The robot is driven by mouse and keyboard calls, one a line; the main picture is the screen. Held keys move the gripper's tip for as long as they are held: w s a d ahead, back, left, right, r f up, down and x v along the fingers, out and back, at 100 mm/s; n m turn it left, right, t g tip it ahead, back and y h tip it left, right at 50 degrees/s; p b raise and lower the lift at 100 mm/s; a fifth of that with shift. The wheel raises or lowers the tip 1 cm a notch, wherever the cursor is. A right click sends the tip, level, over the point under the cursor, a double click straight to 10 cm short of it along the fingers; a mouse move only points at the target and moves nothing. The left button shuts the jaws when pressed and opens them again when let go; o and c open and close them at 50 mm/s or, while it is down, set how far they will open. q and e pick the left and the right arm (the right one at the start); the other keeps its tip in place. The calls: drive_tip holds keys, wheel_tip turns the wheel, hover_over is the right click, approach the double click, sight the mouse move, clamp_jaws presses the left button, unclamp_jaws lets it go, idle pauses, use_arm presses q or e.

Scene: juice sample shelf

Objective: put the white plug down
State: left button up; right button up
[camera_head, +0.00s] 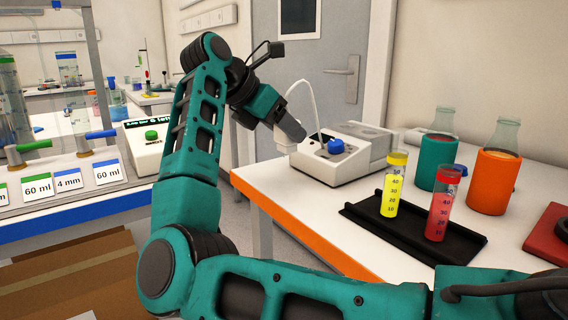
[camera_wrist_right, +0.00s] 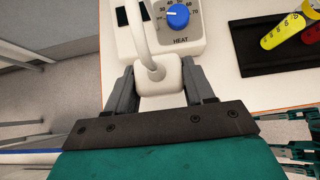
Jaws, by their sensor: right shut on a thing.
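My right gripper (camera_head: 291,134) is shut on the white plug (camera_head: 284,147). In the right wrist view the plug (camera_wrist_right: 158,76) sits between the two fingers of the gripper (camera_wrist_right: 160,88), with its white cable (camera_wrist_right: 138,28) leading off toward the heater. The plug is in front of and left of the white heater (camera_head: 340,160) with the blue knob, near the left edge of the white table (camera_head: 290,196). I cannot tell whether the plug touches the table. My left gripper is not in view.
A black tray (camera_head: 405,236) on the table holds a yellow tube (camera_head: 393,186) and a red tube (camera_head: 441,206). Flasks in green (camera_head: 434,162) and orange (camera_head: 494,182) holders stand behind. The table between heater and front edge is bare.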

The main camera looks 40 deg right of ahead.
sight(286, 156)
drive_tip(key=shift+f, duration=0.7)
wheel_tip(286, 156, down, 3)
drive_tip(key=shift+f+b, duration=0.2)
drive_tip(key=shift+b, duration=0.4)
drive_tip(key=shift+f, duration=0.35)
drive_tip(key=shift+f, duration=0.15)
drive_tip(key=o, duration=1.2)
drive_tip(key=shift+o, duration=0.2)
